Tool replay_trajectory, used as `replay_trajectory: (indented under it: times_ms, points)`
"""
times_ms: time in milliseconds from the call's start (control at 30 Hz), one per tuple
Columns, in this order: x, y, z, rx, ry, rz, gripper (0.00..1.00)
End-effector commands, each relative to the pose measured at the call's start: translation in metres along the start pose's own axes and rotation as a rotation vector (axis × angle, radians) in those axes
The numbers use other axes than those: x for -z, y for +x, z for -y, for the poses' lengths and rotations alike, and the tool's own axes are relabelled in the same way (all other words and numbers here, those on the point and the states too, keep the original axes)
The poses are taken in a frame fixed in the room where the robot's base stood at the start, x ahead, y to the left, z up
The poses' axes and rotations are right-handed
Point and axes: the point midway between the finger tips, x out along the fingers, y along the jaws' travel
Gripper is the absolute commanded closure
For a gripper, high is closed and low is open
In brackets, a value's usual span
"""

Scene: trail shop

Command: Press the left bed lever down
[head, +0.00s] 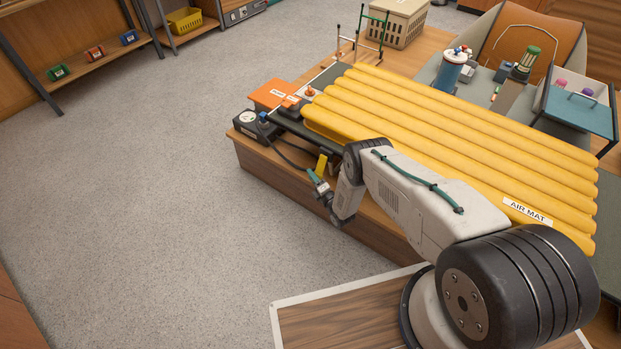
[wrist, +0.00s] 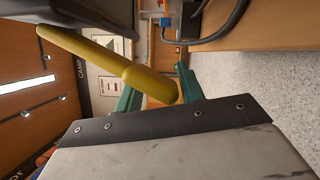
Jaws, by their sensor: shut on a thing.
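The yellow bed lever (head: 321,164) sticks out from the near side of the wooden platform under the yellow air mat (head: 450,135). It is the only such lever I can make out. My gripper (head: 316,180) is at the lever's outer end. In the wrist view the lever (wrist: 90,57) runs from a dark housing at upper left, and its rounded end lies between the green fingers of my gripper (wrist: 158,78). The fingers are shut on the lever. The exact contact is partly hidden by the lever itself.
A black box with a gauge (head: 255,126) and a dark hose stand on the platform's left corner. An orange box (head: 272,94) lies behind it. The grey floor (head: 150,190) left of the platform is clear. Shelves (head: 95,65) stand far left.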

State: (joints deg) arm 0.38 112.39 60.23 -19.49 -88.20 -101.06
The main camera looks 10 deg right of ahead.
Motion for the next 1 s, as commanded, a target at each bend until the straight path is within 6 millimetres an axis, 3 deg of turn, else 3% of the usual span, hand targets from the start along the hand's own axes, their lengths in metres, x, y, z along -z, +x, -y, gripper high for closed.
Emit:
replay_trajectory:
  times_ms: [33,367,400,767,1000]
  points:
    - [-0.015,0.006,-0.005,-0.014,-0.007,0.029,1.0]
    - [-0.015,0.008,-0.006,-0.017,-0.009,0.028,1.0]
    - [-0.015,0.008,-0.006,-0.018,-0.009,0.028,0.64]
    - [-0.011,0.005,-0.004,-0.012,-0.007,0.024,0.64]
    - [-0.008,-0.031,-0.002,-0.005,-0.004,0.021,0.64]
